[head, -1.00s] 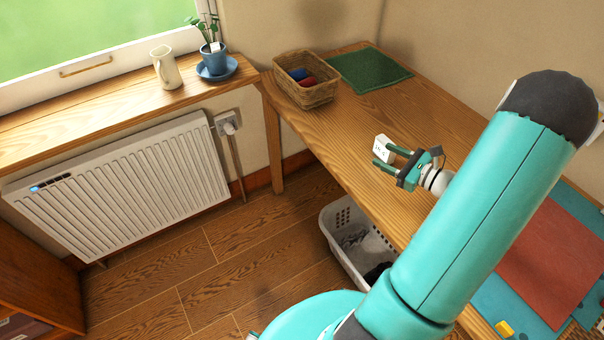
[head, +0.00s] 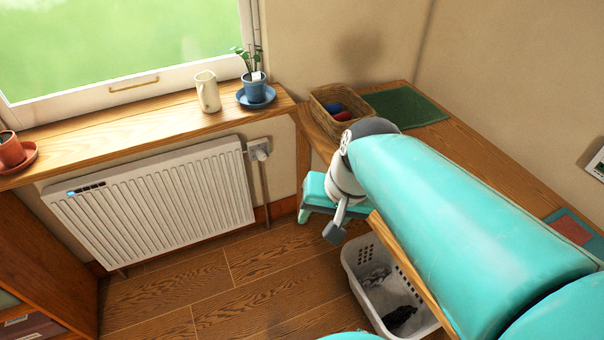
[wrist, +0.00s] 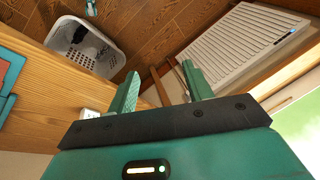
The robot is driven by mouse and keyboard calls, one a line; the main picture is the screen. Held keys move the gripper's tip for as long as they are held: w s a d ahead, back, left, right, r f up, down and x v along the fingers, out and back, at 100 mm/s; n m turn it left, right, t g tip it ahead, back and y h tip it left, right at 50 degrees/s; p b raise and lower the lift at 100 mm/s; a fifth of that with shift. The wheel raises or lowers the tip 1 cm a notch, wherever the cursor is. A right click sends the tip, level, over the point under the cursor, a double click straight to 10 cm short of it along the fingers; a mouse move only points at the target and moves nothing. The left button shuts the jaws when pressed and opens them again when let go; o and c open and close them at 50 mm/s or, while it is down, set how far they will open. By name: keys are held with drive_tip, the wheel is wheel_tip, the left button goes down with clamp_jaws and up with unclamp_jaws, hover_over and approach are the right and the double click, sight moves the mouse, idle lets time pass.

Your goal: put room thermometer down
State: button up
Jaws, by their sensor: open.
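In the wrist view my gripper (wrist: 161,72) is open, its two green fingers apart with nothing between them. A small white thing (wrist: 90,113), probably the room thermometer, shows beside the base of the left finger, outside the jaws and over the wooden desk (wrist: 45,95). It is partly cut off by the gripper body, and I cannot tell whether it touches the finger. In the head view my arm covers much of the desk (head: 460,150), and the thermometer is hidden there.
A wicker basket (head: 323,117) and a green mat (head: 405,107) are at the desk's far end. A white laundry basket (head: 362,280) stands on the floor below. The windowsill (head: 130,130) holds a jug (head: 207,92) and a potted plant (head: 254,88), above a radiator (head: 160,200).

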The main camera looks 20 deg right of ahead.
drive_tip(key=r+n+t, duration=0.1)
drive_tip(key=s+a+r+n+h, duration=0.1)
drive_tip(key=s+r+n+t+h, duration=0.1)
drive_tip(key=r+n, duration=0.1)
drive_tip(key=shift+s+a+t, duration=0.15)
drive_tip(key=shift+t, duration=0.15)
